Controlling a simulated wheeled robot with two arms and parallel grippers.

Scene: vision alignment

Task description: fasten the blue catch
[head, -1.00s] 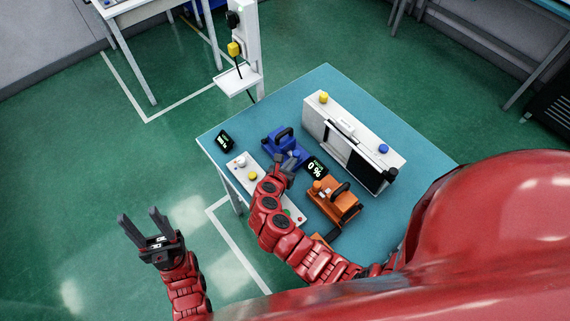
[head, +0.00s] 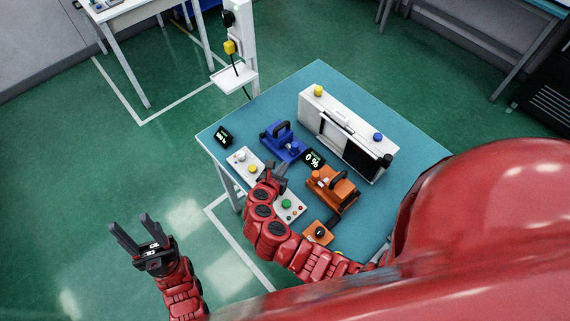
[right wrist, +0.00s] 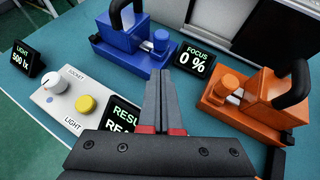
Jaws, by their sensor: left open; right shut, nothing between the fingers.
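The blue catch (head: 277,147) sits on the teal table, with a black looped handle at its back and a blue knob at its right end. In the right wrist view the blue catch (right wrist: 128,57) stands at the upper left, with a small metal part beside its knob. I cannot tell whether it is fastened. My right gripper (head: 275,170) is shut and empty, just in front of the blue catch and apart from it. Its fingers (right wrist: 164,76) point toward the gap between the blue and orange catches. My left gripper (head: 131,231) is open and empty over the floor, left of the table.
An orange catch (head: 322,188) stands to the right, near a FOCUS 0 % display (right wrist: 195,60). A white panel (right wrist: 68,95) with knobs lies left of my right gripper. A LIGHT display (right wrist: 29,58) stands at the left. A white box (head: 362,146) stands behind.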

